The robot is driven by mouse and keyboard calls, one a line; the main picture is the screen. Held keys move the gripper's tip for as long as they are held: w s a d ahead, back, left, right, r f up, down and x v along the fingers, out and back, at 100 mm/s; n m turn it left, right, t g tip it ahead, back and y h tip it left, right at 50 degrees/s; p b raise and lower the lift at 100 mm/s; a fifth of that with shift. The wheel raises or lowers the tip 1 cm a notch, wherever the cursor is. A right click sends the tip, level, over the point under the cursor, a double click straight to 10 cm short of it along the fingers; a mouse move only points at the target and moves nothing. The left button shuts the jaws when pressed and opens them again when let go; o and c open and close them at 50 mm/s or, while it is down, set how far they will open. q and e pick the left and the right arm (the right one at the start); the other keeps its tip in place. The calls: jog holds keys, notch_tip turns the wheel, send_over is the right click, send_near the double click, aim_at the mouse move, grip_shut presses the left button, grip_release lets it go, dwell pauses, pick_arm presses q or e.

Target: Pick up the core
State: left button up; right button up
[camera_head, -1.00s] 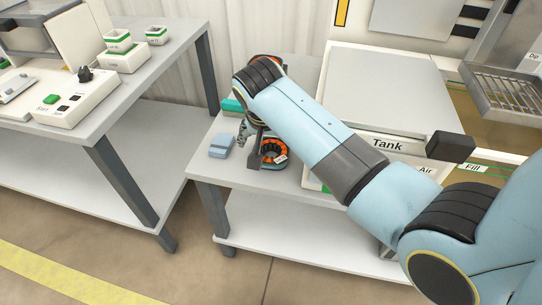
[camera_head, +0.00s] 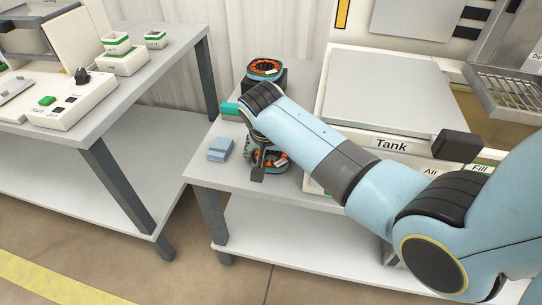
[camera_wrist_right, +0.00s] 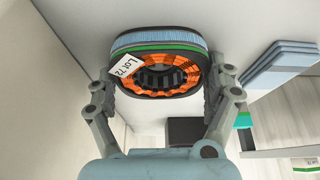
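A ring-shaped core (camera_head: 276,161) with orange windings and a black toothed centre sits on the grey table, partly hidden by my right wrist and gripper. In the right wrist view the core (camera_wrist_right: 152,42) shows a blue-and-green rim and a "Lot 72" tag. My right gripper (camera_wrist_right: 160,84) is open, with one finger on each side of the core. I cannot tell whether the fingers touch it. A second, similar core (camera_head: 264,68) rests on a black block (camera_head: 281,83) behind my wrist. My left gripper is not in view.
Blue blocks (camera_head: 221,149) lie left of the core, and a teal item (camera_head: 230,111) is behind them. The Tank box (camera_head: 385,97) stands close on the right. A bench with a control box (camera_head: 62,103) is at the left, across a gap.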

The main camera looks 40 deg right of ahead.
jog(key=c, duration=0.8)
